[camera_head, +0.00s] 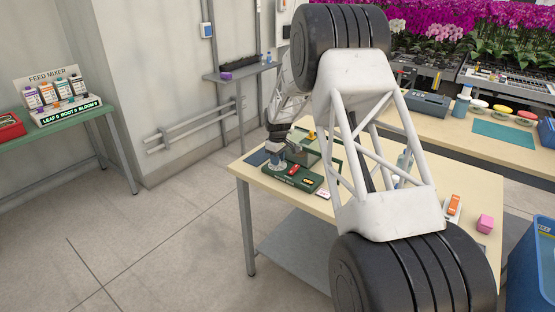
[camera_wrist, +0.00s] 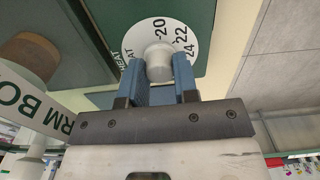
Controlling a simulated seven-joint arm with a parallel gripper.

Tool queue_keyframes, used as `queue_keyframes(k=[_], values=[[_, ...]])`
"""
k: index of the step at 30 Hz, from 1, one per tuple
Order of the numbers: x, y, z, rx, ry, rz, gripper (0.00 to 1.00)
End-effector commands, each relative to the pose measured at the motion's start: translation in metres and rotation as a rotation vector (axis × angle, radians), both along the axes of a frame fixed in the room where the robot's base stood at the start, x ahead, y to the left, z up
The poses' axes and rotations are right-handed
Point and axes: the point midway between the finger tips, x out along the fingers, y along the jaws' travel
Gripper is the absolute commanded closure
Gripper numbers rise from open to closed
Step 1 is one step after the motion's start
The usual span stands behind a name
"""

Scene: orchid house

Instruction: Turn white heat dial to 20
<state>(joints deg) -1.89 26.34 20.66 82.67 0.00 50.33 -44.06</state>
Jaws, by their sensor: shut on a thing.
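The white heat dial (camera_wrist: 137,40) is a round disc on a dark green panel (camera_wrist: 120,12) in the wrist view. It shows the word HEAT at its left and 20, 22 and 24 from the top round to the right. Its pale raised knob (camera_wrist: 158,62) is in the middle, between the blue fingers of my gripper (camera_wrist: 159,78). My gripper is shut on the knob. I cannot make out a pointer mark. In the head view my gripper (camera_head: 277,161) is at the left end of the green box (camera_head: 302,184), and the dial cannot be made out there.
A red thing (camera_head: 293,170) sits on the green box, to the right of my gripper. A white sign (camera_wrist: 40,103) with partly cut-off lettering is at the left in the wrist view. A pink cube (camera_head: 485,223) and an orange-and-white item (camera_head: 453,207) lie on the table's right part.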

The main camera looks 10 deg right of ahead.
Motion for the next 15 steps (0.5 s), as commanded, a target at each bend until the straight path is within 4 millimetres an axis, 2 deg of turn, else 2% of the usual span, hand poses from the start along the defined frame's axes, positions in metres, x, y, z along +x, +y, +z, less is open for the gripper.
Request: queue_keyframes(k=[5, 6, 9, 11, 15], values=[[0.0001, 0.0, 0.0004, 0.0, 0.0, 0.0, 0.96], [0.0001, 0.0, 0.0003, 0.0, 0.0, -0.001, 0.71], [0.0001, 0.0, 0.0003, 0.0, 0.0, -0.001, 0.55], [0.0001, 0.0, 0.0003, 0.0, 0.0, -0.001, 0.47], [0.0001, 0.0001, 0.0001, 0.0, 0.0, -0.001, 0.47]])
